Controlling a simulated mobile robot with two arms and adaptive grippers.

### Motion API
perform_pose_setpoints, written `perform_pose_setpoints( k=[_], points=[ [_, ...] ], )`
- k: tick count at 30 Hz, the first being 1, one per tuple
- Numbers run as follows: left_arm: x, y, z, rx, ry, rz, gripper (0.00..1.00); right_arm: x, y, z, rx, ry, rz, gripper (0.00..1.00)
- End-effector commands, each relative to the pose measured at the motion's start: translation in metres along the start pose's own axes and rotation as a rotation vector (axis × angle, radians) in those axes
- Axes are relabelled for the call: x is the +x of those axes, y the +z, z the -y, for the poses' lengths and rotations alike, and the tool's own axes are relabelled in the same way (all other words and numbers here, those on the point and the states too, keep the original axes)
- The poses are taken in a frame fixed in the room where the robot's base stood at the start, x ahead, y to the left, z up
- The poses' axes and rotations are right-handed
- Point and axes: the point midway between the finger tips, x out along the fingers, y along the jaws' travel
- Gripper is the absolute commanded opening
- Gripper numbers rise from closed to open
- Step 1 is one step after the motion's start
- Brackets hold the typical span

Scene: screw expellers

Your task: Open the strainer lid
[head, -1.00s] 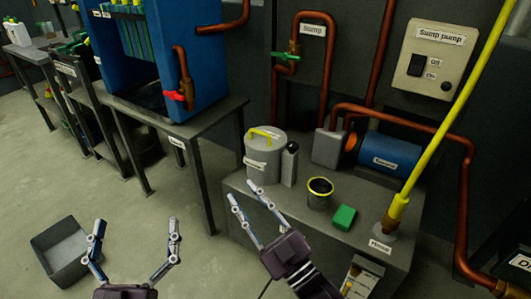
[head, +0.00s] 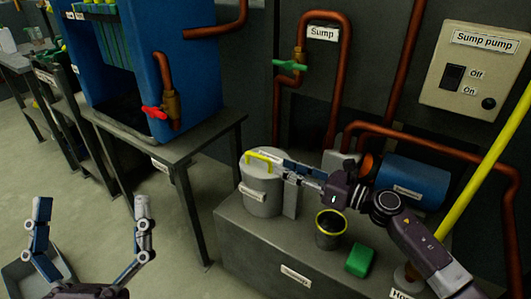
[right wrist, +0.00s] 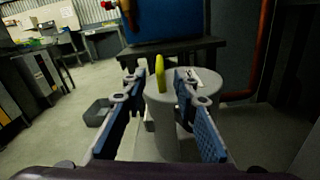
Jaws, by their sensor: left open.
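The strainer is a grey cylinder (head: 262,207) with a label on its front, standing at the left end of the low bench. Its round lid carries a yellow handle (head: 258,160), which also shows in the right wrist view (right wrist: 160,72). My right gripper (head: 272,164) reaches over the lid from the right. In the right wrist view its two fingers (right wrist: 158,80) are apart, with the yellow handle seen between them; contact cannot be told. My left gripper (head: 92,208) is open and empty over the floor at lower left.
On the bench (head: 240,240) stand a yellow-rimmed dark cup (head: 331,228) and a green block (head: 360,260). The blue pump (head: 412,182), copper pipes and a yellow pole (head: 490,175) crowd the right. A grey bin (head: 15,280) is on the floor.

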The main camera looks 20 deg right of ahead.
Motion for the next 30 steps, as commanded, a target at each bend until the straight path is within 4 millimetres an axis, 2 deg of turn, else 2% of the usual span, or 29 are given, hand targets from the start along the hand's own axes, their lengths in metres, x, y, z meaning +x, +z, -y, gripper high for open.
perform_pose_setpoints(
  k=[5, 12, 18, 30],
  points=[
    [-0.001, -0.004, -0.001, -0.001, 0.001, -0.022, 0.97, 0.014, 0.000, 0.001, -0.003, 0.000, 0.001, 0.27],
    [-0.002, -0.017, -0.002, -0.004, 0.003, -0.083, 0.97, 0.049, 0.001, 0.000, -0.002, 0.000, 0.002, 0.27],
    [-0.004, -0.027, -0.003, -0.007, 0.005, -0.128, 0.97, 0.070, 0.000, 0.001, 0.000, 0.000, 0.001, 0.27],
    [-0.004, -0.032, -0.003, -0.008, 0.006, -0.148, 0.97, 0.077, -0.001, 0.000, 0.001, 0.000, 0.000, 0.27]
  ],
)
